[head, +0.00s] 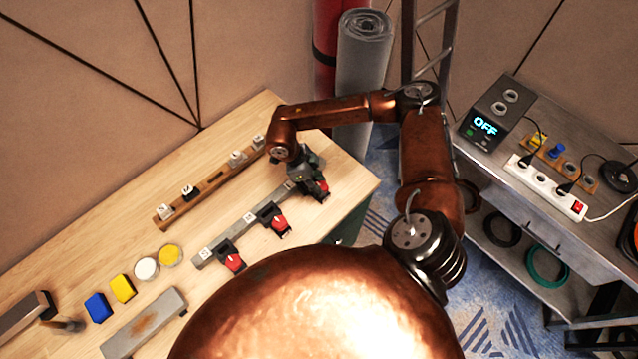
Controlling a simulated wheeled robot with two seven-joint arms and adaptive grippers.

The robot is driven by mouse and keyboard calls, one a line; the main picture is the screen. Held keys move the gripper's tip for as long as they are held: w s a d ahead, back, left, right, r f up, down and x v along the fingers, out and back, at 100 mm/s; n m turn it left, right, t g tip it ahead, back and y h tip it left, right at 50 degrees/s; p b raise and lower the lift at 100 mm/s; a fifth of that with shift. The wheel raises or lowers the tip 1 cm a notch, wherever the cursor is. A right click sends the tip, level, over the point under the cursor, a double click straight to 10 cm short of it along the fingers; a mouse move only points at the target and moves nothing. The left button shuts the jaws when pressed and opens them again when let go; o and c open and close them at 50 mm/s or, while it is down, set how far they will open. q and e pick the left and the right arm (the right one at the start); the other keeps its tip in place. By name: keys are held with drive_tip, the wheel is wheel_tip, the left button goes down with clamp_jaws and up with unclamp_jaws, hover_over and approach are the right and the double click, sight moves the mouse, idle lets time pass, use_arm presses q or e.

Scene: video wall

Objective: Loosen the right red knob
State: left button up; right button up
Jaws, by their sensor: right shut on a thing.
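A grey rail (240,229) lies on the wooden table with three black clamps, each with a red knob. The left red knob (235,263) and the middle red knob (280,223) are uncovered. The right red knob (323,187) shows only in part, at the far right end of the rail. My right gripper (318,186) is over it from above and shut on it. The gripper hides most of that clamp and part of the knob. My left gripper is not in view.
A wooden strip (212,187) with several small blocks lies behind the rail. Blue (98,307) and yellow (123,288) blocks, two round pots and a grey bar (143,323) lie at the front left. A side bench (480,165) holds a power strip and an "OFF" display.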

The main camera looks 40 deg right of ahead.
drive_tip(key=shift+d, duration=0.1)
drive_tip(key=o, duration=0.9)
drive_tip(key=v, duration=1.2)
